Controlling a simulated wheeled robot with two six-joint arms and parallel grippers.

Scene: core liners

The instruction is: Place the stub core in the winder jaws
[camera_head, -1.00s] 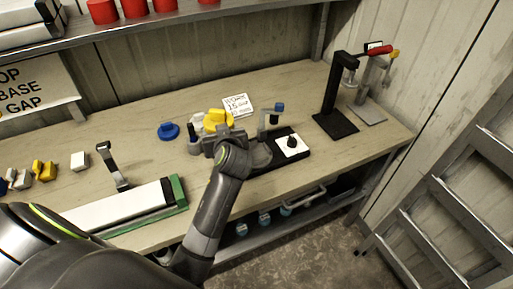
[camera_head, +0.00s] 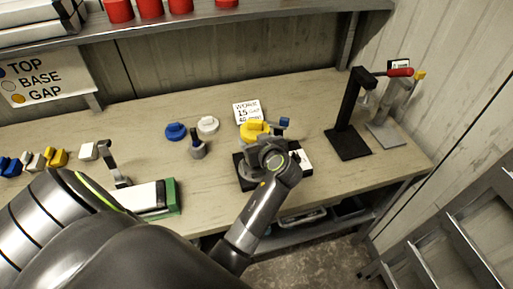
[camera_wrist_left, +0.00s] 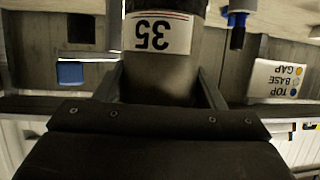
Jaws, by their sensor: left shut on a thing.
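My left gripper (camera_head: 262,152) is over the winder in the head view, its fingers mostly hidden by my wrist. In the left wrist view a grey-brown cylinder with a white "35" label, the stub core (camera_wrist_left: 158,75), sits between the two fingers of the gripper (camera_wrist_left: 160,88), which is shut on it. In the head view I cannot make the core out clearly. The winder (camera_head: 245,180) has a dark base, a white plate (camera_head: 304,160) and a blue-topped part (camera_head: 284,122). My arm covers its middle, so I cannot tell whether the core touches the jaws. My right gripper is not in view.
A yellow piece (camera_head: 254,129) stands just behind the winder, by a printed card (camera_head: 247,112). A blue piece (camera_head: 175,131), a white piece (camera_head: 208,124) and a dark peg (camera_head: 197,149) stand left. A black stand (camera_head: 348,143) is right. Bench between is clear.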

